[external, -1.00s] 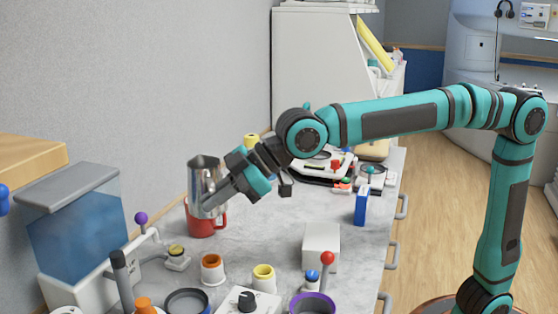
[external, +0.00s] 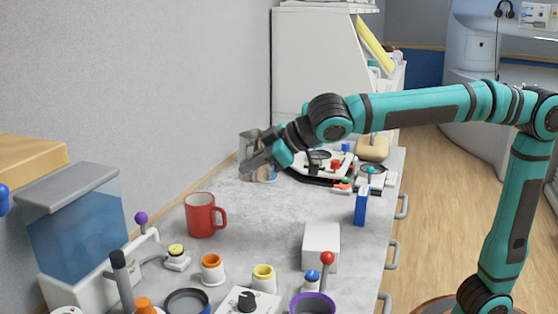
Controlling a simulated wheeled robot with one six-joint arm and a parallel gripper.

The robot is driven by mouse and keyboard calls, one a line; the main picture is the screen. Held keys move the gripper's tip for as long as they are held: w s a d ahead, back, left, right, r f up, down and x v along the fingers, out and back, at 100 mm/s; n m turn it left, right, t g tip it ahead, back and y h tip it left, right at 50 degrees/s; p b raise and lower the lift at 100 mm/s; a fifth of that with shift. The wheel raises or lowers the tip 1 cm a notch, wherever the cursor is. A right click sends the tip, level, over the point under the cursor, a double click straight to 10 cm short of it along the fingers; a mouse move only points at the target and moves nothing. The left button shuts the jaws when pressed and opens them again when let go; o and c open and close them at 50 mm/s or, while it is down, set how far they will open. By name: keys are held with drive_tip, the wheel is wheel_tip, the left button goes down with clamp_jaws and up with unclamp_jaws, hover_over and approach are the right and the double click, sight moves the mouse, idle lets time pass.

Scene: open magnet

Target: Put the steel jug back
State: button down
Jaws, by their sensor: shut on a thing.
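The steel jug (external: 247,146) is a shiny metal vessel near the wall end of the counter, toward the back. My gripper (external: 258,164) is shut on it and hides part of it. The jug looks upright. I cannot tell whether its bottom touches the counter or hangs just above it. Something small and yellow stood behind this spot and is now hidden by the jug and gripper.
A red mug (external: 201,217) stands alone on the grey counter (external: 262,215). A white tray (external: 325,165) with small items lies right of my gripper. A white box (external: 320,247), a blue box (external: 361,206) and several colored rings and knobs stand nearer. The counter between mug and jug is clear.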

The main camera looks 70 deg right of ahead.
drive_tip(key=s+d+m+h, duration=0.2)
drive_tip(key=d+m+h, duration=0.1)
drive_tip(key=d, duration=0.7)
drive_tip(key=shift+w+f, duration=0.2)
drive_tip(key=shift+f, duration=7.05)
drive_tip(key=shift+f, duration=0.1)
drive_tip(key=c, duration=1.6)
unclamp_jaws()
drive_tip(key=shift+s+r, duration=0.25)
drive_tip(key=shift+r, duration=0.05)
drive_tip(key=v, duration=1.1)
drive_tip(key=shift+s+a, duration=0.15)
drive_tip(key=shift+s, duration=0.1)
